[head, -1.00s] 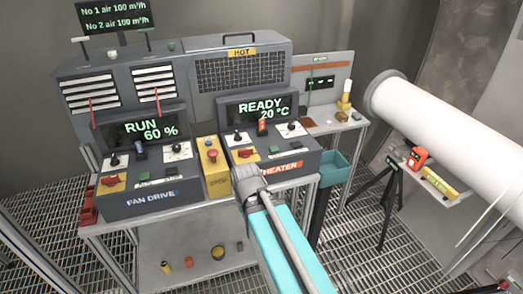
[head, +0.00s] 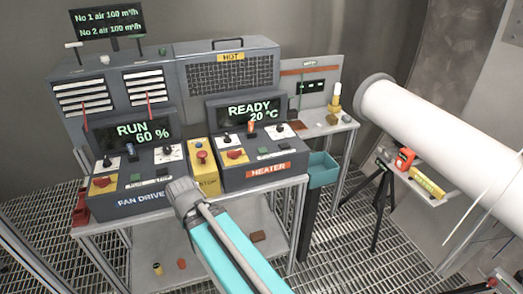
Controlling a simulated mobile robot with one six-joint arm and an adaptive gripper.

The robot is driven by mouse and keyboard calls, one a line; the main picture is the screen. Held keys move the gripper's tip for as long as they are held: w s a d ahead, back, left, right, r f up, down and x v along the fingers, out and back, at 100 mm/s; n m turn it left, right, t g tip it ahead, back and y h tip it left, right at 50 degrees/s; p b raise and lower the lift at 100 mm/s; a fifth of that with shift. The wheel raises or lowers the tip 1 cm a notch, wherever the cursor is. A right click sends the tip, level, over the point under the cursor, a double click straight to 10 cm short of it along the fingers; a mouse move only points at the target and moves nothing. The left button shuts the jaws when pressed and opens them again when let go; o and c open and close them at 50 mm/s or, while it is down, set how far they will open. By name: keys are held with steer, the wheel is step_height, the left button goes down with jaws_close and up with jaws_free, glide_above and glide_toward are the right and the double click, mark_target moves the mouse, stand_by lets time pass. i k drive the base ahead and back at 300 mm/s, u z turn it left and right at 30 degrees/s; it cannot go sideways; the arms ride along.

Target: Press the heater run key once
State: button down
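The heater box (head: 290,168) stands right of centre on the bench, with an orange HEATER label on its front. Its screen (head: 249,113) reads READY 20 °C. A small green key (head: 263,150) and a darker key beside it sit on its sloping top; their lettering is too small to read, so I cannot tell which is the run key. A red knob on a yellow plate (head: 236,155) lies left of them. My arm reaches up from the bottom, its grey end in front of the bench, left of the heater. No gripper fingers show.
The fan drive box (head: 143,200) stands to the left, its screen reading RUN 60 %. A yellow box with a red stop button (head: 202,157) stands between the two. A teal bin (head: 323,170) hangs at right. A white duct (head: 430,135) and tripod stand further right.

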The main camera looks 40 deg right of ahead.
mark_target(263, 150)
steer(key=z, duration=0.05)
steer(key=k, duration=1.1)
steer(key=z, duration=1.1)
steer(key=i, duration=1)
steer(key=u, duration=0.05)
